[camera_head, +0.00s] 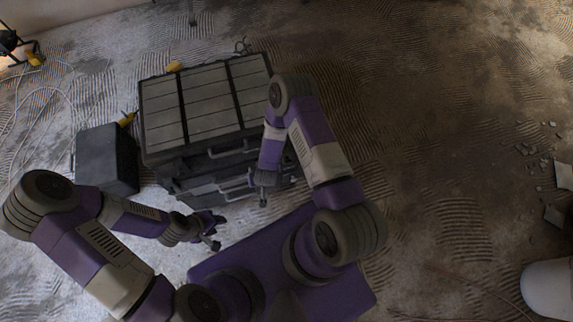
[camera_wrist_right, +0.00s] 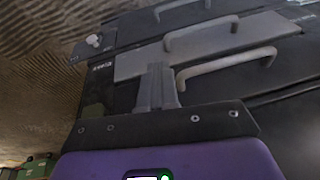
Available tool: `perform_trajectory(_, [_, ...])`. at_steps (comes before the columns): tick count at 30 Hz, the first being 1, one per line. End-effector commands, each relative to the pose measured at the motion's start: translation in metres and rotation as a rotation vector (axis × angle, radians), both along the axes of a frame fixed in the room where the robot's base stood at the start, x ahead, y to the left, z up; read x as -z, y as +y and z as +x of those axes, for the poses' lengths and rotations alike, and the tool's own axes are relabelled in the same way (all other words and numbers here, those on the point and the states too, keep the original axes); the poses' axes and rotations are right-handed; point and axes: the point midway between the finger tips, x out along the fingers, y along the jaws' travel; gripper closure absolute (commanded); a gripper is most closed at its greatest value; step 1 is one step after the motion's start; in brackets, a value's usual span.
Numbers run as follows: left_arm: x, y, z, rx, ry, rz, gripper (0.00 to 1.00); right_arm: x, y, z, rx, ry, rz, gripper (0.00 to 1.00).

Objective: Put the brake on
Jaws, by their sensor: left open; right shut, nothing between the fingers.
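A dark tool chest (camera_head: 165,155) with a grey slatted top stands ahead of my base, its drawer front facing me. Bar handles cross the front; one drawer handle (camera_wrist_right: 225,63) shows close up in the right wrist view. A small pale knob (camera_wrist_right: 94,40) sits on a dark panel at the upper left there; I cannot tell whether it is the brake. My right gripper (camera_head: 263,199) is in front of the drawers; its fingers (camera_wrist_right: 157,88) are shut and empty, just before the drawer faces. My left gripper (camera_head: 214,230) is open and empty, low and left, apart from the chest.
A dark box (camera_head: 105,158) stands against the chest's left side, with a yellow item (camera_head: 127,118) by it. Pale cables lie on the floor at far left. Rubble (camera_head: 545,150) and a white rounded object (camera_head: 550,288) are at right.

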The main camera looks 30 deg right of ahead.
Motion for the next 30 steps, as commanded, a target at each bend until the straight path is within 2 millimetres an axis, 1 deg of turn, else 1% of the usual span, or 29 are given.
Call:
perform_trajectory(1, [0.017, 0.000, 0.000, 0.000, 0.000, 0.000, 0.57, 0.042, 0.000, 0.008, 0.015, -0.021, -0.073, 1.00])
perform_trajectory(3, [0.021, 0.000, 0.000, 0.000, 0.001, 0.000, 0.57, 0.071, -0.007, 0.016, 0.041, -0.044, -0.183, 1.00])
perform_trajectory(6, [0.021, 0.000, 0.000, 0.000, 0.000, 0.000, 0.57, 0.101, -0.015, 0.017, 0.071, -0.052, -0.326, 1.00])
perform_trajectory(9, [0.024, 0.000, 0.000, 0.000, 0.000, 0.000, 0.57, 0.122, -0.021, 0.011, 0.090, -0.041, -0.438, 1.00])
perform_trajectory(12, [0.026, 0.000, 0.000, 0.000, 0.000, 0.000, 0.57, 0.136, -0.026, 0.003, 0.103, -0.024, -0.519, 1.00])
perform_trajectory(15, [0.027, 0.000, 0.000, 0.000, 0.000, 0.000, 0.57, 0.143, -0.029, -0.003, 0.110, -0.011, -0.569, 1.00])
perform_trajectory(27, [0.027, 0.000, 0.000, 0.000, 0.000, 0.000, 0.57, 0.146, -0.031, -0.005, 0.116, -0.003, -0.591, 1.00])
perform_trajectory(30, [0.029, 0.000, 0.000, 0.000, 0.000, 0.000, 0.57, 0.150, -0.033, -0.004, 0.117, -0.003, -0.591, 1.00])
